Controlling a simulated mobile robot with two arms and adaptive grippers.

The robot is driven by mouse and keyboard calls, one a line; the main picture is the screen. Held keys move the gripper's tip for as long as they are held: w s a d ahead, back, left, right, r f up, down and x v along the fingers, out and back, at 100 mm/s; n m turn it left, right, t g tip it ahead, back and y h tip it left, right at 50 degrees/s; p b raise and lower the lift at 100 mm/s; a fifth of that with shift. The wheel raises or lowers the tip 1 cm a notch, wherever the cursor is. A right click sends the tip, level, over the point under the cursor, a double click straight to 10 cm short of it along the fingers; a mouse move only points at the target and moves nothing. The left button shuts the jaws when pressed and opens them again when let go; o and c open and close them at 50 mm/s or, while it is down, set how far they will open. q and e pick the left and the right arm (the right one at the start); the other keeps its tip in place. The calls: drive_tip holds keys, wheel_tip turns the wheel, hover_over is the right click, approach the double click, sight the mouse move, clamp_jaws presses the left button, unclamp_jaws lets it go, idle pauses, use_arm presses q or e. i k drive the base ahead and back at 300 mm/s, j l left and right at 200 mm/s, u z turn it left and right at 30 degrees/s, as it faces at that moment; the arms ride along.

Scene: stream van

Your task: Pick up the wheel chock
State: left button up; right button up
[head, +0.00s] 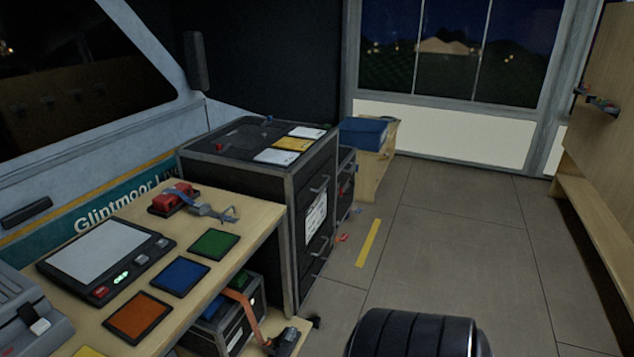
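I cannot clearly make out a wheel chock. A red block-like object (170,201) lies on the wooden table (265,222) at the left, towards its back edge, with a grey-blue strap or cord (213,211) beside it. Whether this is the chock I cannot tell. Small red bits (343,238) lie on the floor by the cabinet. Neither of my grippers is in view.
The table also holds a scale-like device (105,250) and coloured square pads, including a green one (214,243). A black cabinet (262,172) stands behind it. A wooden bench (590,225) lines the right side. The floor (450,230) between is mostly clear, with a yellow strip (368,243).

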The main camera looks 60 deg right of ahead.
sight(316, 320)
drive_tip(key=z, duration=2.05)
drive_tip(key=i+l+u, duration=0.1)
drive_tip(key=u, duration=0.3)
drive_tip(key=i+l+u, duration=0.1)
drive_tip(key=u, duration=0.3)
drive_tip(key=i+l+u, duration=0.15)
drive_tip(key=l, duration=0.2)
drive_tip(key=i+l+u, duration=0.15)
drive_tip(key=l, duration=0.25)
drive_tip(key=i+l+u, duration=0.15)
drive_tip(key=l, duration=0.25)
drive_tip(key=i+l+u, duration=0.15)
drive_tip(key=l, duration=0.3)
drive_tip(key=i+l+u, duration=0.15)
drive_tip(key=l, duration=0.25)
drive_tip(key=k, duration=0.05)
